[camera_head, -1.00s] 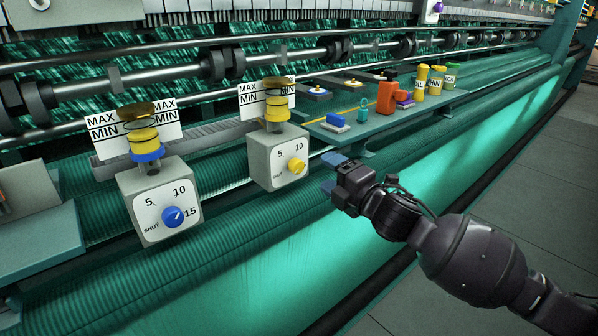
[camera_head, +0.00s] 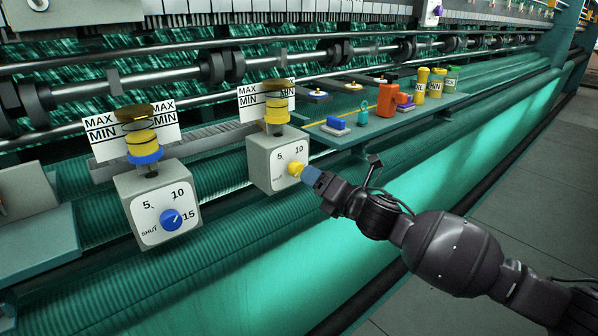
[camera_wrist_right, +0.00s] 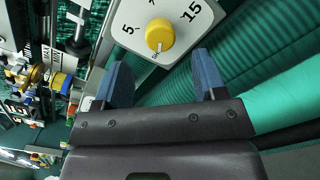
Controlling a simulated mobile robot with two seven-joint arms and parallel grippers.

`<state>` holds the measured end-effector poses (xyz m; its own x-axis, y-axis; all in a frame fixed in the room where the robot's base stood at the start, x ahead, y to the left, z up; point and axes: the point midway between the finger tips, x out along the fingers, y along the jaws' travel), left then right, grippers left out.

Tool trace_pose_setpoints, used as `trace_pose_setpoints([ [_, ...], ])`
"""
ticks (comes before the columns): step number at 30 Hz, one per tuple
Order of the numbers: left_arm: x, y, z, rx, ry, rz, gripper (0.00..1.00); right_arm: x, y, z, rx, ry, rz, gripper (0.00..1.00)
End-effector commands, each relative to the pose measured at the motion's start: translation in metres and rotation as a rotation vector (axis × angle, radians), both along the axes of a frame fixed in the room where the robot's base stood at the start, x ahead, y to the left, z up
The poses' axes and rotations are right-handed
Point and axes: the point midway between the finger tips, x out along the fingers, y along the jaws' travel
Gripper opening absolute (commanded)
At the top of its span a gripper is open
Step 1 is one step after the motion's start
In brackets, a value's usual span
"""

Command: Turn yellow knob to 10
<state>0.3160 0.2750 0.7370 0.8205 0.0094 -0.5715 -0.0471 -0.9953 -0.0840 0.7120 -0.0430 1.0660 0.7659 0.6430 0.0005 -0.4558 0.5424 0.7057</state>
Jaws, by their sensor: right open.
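The yellow knob (camera_head: 296,168) sits on the white dial face of a grey box (camera_head: 262,165) with a yellow-banded cup on top. In the head view I read 5 and 10 on this dial. The wrist view shows the knob (camera_wrist_right: 160,35) with its white pointer line toward the shut mark, and 5 and 15 on the dial. My right gripper (camera_head: 309,175) is at the knob's right in the head view. In the wrist view its blue fingers (camera_wrist_right: 161,62) are open, with the knob just beyond the gap between their tips. My left gripper is out of view.
A second grey box (camera_head: 150,185) with a blue knob (camera_head: 171,219) stands to the left. A green shelf (camera_head: 345,140) at right carries an orange can (camera_head: 386,100), yellow bottles and small parts. Green netting runs over rollers below.

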Motion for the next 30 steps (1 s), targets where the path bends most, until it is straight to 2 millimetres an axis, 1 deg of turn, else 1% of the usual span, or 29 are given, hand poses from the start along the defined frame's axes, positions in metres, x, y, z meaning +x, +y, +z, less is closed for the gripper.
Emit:
trace_pose_setpoints([
  [1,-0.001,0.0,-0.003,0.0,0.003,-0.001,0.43,0.008,0.008,-0.002,0.002,0.002,0.001,0.65],
  [6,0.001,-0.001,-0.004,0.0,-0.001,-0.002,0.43,0.029,0.026,-0.003,0.001,0.003,0.001,0.65],
  [12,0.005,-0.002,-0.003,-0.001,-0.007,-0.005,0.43,0.046,0.039,-0.002,0.001,0.002,0.001,0.65],
  [16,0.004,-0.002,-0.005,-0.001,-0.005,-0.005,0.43,0.05,0.043,-0.002,0.001,0.002,0.001,0.65],
  [25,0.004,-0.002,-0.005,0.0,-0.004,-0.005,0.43,0.051,0.044,-0.001,0.001,0.002,0.001,0.65],
  [26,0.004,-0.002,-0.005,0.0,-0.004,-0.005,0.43,0.051,0.044,-0.001,0.001,0.002,0.001,0.62],
  [30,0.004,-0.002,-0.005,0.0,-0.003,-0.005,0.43,0.051,0.044,-0.001,0.001,0.002,0.001,0.4],
])
